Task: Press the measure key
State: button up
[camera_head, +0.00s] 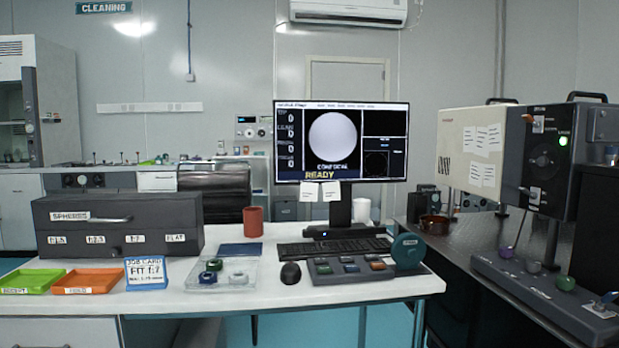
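A dark grey key panel (338,276) lies on the white desk, in front of the black keyboard (330,248) and to the right of the mouse (290,274). The monitor (341,142) behind shows a bright grey disc, the word CONFOCAL and READY in yellow. My gripper is not in view.
A teal round object (407,250) stands at the panel's right end. A clear tray (225,275) with round parts, a job card (146,273), green (30,281) and orange (88,281) trays lie left. A red cup (253,221) stands behind. A grey instrument (545,155) is at right.

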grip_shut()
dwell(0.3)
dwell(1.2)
